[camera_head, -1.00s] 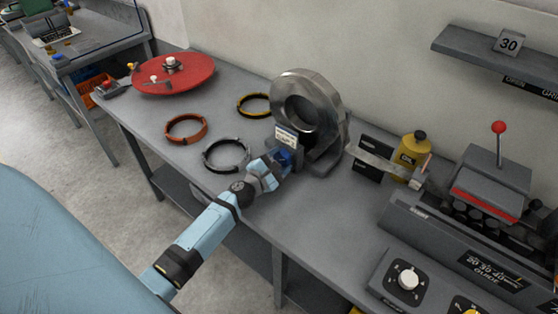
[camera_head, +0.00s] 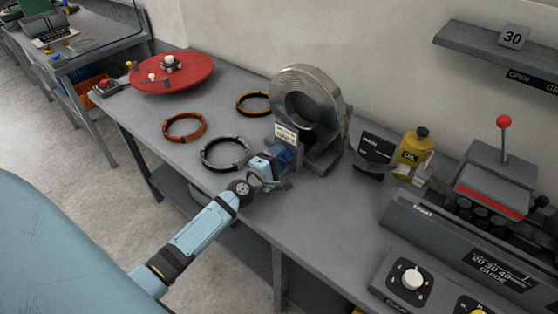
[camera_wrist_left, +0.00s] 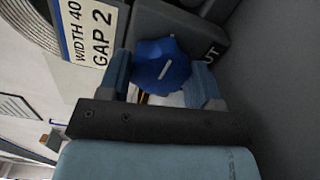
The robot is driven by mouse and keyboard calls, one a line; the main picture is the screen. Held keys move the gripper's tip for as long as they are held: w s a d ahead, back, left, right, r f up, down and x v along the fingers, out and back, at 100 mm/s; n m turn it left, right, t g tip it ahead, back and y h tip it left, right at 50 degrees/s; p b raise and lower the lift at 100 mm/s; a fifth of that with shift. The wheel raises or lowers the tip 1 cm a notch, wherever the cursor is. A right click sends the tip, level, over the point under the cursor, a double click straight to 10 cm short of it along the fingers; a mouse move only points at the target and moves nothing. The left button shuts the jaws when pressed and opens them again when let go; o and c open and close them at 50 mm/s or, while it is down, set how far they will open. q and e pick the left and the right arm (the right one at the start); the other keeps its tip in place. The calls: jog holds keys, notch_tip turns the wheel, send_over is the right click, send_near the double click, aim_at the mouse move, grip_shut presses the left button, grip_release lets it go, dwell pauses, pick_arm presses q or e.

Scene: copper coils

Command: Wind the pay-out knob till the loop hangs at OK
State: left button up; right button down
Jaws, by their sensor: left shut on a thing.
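The blue pay-out knob (camera_head: 285,154) sits low on the front of the decoiler with its grey metal coil (camera_head: 292,88). My left gripper (camera_head: 272,166) is shut on the knob. In the left wrist view the blue knob (camera_wrist_left: 163,62) lies between the two fingers (camera_wrist_left: 162,82), its white pointer line tilted. A label (camera_wrist_left: 88,35) beside it reads "WIDTH 40 GAP 2". Right of the coil, a dark gauge board (camera_head: 377,148) stands behind the strip loop. The strip is small and dim here, so I cannot tell which mark it hangs at. My right gripper is out of view.
A yellow oil can (camera_head: 414,148) stands beside the board. The roller machine (camera_head: 492,192) with a red-knobbed lever is at right, a dial box (camera_head: 408,284) in front. Orange (camera_head: 184,127), black (camera_head: 226,153) and yellow (camera_head: 252,103) rings and a red turntable (camera_head: 172,76) lie left.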

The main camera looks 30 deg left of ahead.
pick_arm(q)
jog(key=shift+f+m, duration=0.1)
jog(key=shift+m, duration=1.6)
jog(key=o, duration=0.9)
jog(key=s, duration=0.4)
jog(key=s+b, duration=0.1)
jog(key=s, duration=0.3)
jog(key=s+a, duration=0.1)
jog(key=s, duration=0.3)
jog(key=shift+s+b, duration=0.3)
jog(key=shift+s, duration=0.6)
